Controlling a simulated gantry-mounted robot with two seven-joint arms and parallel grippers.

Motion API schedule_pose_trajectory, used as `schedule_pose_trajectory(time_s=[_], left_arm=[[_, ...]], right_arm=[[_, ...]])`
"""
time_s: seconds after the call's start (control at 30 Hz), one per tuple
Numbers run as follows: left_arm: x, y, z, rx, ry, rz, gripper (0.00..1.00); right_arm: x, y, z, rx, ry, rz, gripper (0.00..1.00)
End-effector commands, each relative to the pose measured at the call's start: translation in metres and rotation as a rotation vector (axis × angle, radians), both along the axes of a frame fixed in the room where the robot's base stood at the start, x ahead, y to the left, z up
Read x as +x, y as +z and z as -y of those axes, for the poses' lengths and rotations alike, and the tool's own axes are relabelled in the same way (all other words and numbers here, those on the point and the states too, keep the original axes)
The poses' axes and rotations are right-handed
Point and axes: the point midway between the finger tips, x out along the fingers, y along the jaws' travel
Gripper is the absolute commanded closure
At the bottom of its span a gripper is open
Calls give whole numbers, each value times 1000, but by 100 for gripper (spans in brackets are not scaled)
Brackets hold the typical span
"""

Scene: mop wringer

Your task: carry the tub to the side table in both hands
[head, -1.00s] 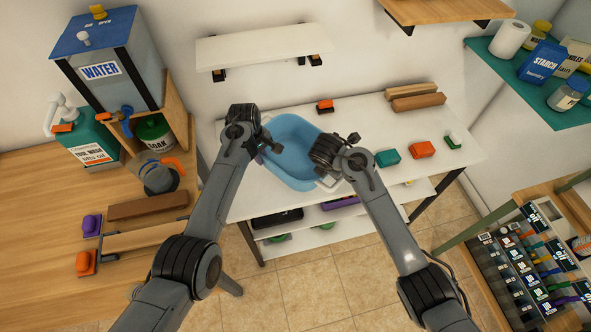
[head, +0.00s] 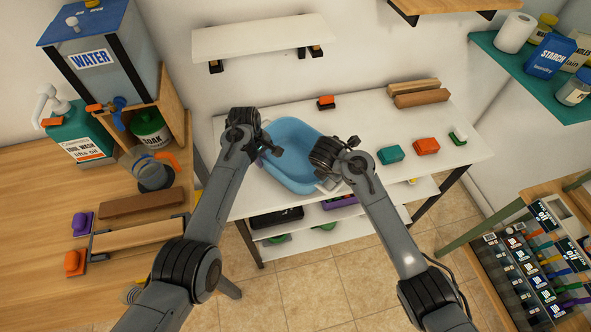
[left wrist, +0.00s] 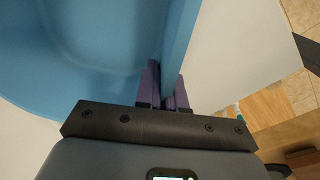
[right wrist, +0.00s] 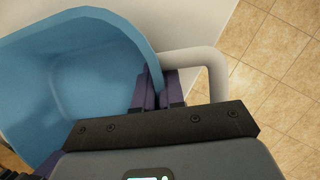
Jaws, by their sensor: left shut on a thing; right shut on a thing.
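The blue tub (head: 291,142) is over the white side table (head: 237,199); I cannot tell whether its base touches the top. My left gripper (head: 262,150) is at its left side, and in the left wrist view the purple fingers (left wrist: 163,88) are shut on the tub's wall (left wrist: 178,40). My right gripper (head: 330,174) is at its right front side. In the right wrist view its fingers (right wrist: 158,90) are shut on the tub's rim by a white handle (right wrist: 205,58). The tub's inside looks empty in the wrist views.
On the table are an orange-and-black block (head: 326,102), a teal block (head: 390,154), a red block (head: 426,146) and wooden bars (head: 420,97). A wooden counter (head: 40,185) stands left. A white wall shelf (head: 262,37) hangs behind.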

Motion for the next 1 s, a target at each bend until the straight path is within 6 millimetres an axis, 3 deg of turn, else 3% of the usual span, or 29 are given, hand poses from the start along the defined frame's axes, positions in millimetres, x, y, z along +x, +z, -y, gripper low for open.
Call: schedule_pose_trajectory(time_s=[0.1, 0.13, 0.3, 0.67, 0.87, 1.0], left_arm=[[1, -12, -2, 1, 3, 1, 100], [1, -8, -2, 1, 3, 1, 88], [0, -7, -2, 1, 2, 1, 66], [0, -3, -1, 1, 1, 2, 66], [-2, 19, -3, 0, 0, 4, 66], [-4, 45, -5, 0, 0, 6, 66]], right_arm=[[0, -12, 2, -2, -4, -1, 100], [0, -9, 2, -2, -4, -1, 88], [0, -8, 2, -2, -3, -1, 66], [0, -8, 1, -1, 0, -1, 66], [0, -7, 0, -1, 0, -1, 66], [0, -7, 0, -1, 0, -1, 66]])
